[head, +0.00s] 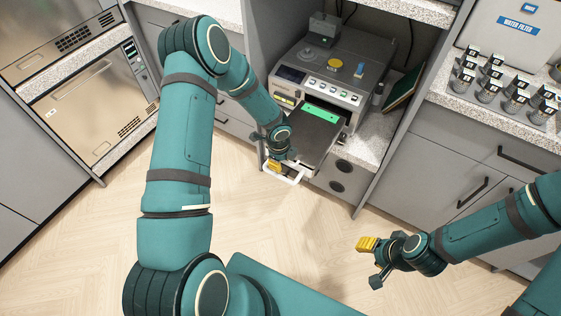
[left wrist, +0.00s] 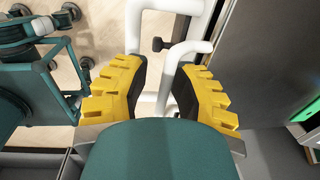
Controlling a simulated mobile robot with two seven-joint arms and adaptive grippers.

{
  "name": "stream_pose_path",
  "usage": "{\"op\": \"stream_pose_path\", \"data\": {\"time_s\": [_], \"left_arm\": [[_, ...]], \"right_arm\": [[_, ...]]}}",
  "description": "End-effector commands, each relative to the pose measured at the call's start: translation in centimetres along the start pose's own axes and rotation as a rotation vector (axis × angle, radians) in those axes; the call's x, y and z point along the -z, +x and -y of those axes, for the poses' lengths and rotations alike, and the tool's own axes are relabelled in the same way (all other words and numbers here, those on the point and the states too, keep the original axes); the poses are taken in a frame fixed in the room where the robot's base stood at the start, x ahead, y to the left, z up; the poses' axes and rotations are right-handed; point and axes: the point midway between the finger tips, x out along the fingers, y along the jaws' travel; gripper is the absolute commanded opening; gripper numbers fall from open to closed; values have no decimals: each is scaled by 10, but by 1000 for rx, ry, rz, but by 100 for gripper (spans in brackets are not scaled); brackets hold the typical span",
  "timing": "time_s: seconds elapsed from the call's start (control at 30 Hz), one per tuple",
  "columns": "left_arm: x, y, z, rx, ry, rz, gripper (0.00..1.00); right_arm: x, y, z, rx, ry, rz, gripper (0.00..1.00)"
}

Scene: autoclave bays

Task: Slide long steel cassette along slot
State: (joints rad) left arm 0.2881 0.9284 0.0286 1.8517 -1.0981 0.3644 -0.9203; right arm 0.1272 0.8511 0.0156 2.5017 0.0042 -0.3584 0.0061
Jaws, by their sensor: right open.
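The long steel cassette (head: 318,133) is a dark flat tray sticking out of the front slot of a grey tabletop autoclave (head: 330,80). A bright green strip (head: 321,113) lies across its inner part. A white tube handle (head: 292,177) is at its outer end. My left gripper (head: 274,165) is at this handle. In the left wrist view its yellow fingers (left wrist: 162,92) stand apart on either side of the white tube (left wrist: 165,88), with a gap showing on the left; contact is not clear. My right gripper (head: 367,244) is open and empty over the floor.
Several small vials (head: 488,82) stand on the right counter, below a water filter panel (head: 520,25). A dark green panel (head: 403,88) leans beside the autoclave. Cabinet walls bound the bay on both sides. The wooden floor (head: 270,215) in front is clear.

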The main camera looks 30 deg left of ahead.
Motion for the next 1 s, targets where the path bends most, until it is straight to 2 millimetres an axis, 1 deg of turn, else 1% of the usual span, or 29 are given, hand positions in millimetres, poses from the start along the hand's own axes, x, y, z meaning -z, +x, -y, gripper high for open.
{"op": "stream_pose_path", "data": {"time_s": [0.17, 0.4, 0.5, 0.6, 0.8, 1.0], "left_arm": [[-1, -27, 2, 5, -1, 1, 28], [-1, -76, 1, 3, -2, 1, 28], [-1, -93, 0, 2, -2, 1, 28], [-1, -105, 0, 0, -2, 1, 28], [0, -116, -1, -2, -1, 0, 28], [0, -116, -1, -2, -1, 0, 28]], "right_arm": [[0, 0, 0, 0, 0, 0, 47], [0, 0, 0, 0, 0, 0, 47], [0, 0, 0, 0, 0, 0, 47], [0, 0, 0, 0, 0, 0, 47], [0, 0, 0, 0, 0, 0, 47], [-2, 0, 0, 1, -4, 6, 47]]}}
